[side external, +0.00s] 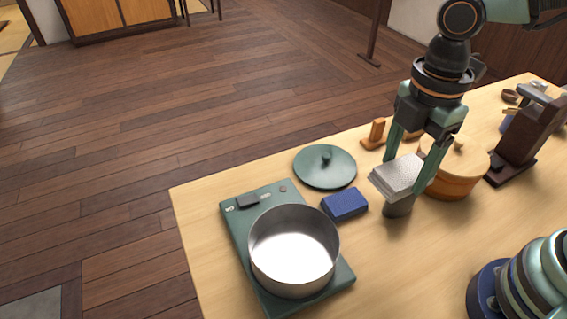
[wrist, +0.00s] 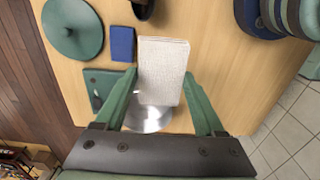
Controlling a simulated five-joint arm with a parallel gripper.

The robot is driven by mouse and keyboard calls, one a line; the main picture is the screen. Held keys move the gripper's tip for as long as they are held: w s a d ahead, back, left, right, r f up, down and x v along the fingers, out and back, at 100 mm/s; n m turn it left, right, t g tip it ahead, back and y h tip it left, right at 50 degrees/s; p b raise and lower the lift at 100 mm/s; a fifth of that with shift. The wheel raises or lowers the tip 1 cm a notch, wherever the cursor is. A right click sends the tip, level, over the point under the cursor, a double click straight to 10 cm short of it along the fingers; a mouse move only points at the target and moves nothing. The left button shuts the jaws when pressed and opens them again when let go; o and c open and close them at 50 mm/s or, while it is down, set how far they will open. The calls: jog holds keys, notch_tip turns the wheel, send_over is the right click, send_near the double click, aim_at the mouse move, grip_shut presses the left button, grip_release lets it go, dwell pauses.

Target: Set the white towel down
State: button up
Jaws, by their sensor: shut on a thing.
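The white towel (side external: 399,176) is a folded, textured block. My gripper (side external: 407,174) is shut on it, with one green finger on each side. In the side external view the towel shows in front of a small grey round thing (side external: 398,208); I cannot tell whether the two touch. In the wrist view the towel (wrist: 163,68) lies between the fingertips of my gripper (wrist: 160,78) and hides part of the table and of the pot behind it.
A steel pot (side external: 294,287) sits on a green scale-like base (side external: 240,217). A blue block (side external: 345,204) and a green lid (side external: 325,167) lie left of the towel. A round wooden tub (side external: 459,186) is close on the right. The table's front middle (side external: 410,270) is clear.

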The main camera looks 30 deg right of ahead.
jog(key=shift+a+r, duration=0.1)
jog(key=shift+r, duration=0.85)
jog(key=w+a+r, duration=0.2)
jog(key=a+r, duration=0.1)
jog(key=a, duration=0.4)
send_over(293, 255)
notch_tip(293, 255, down, 19)
jog(key=shift+r, duration=0.1)
jog(key=o, duration=1.3)
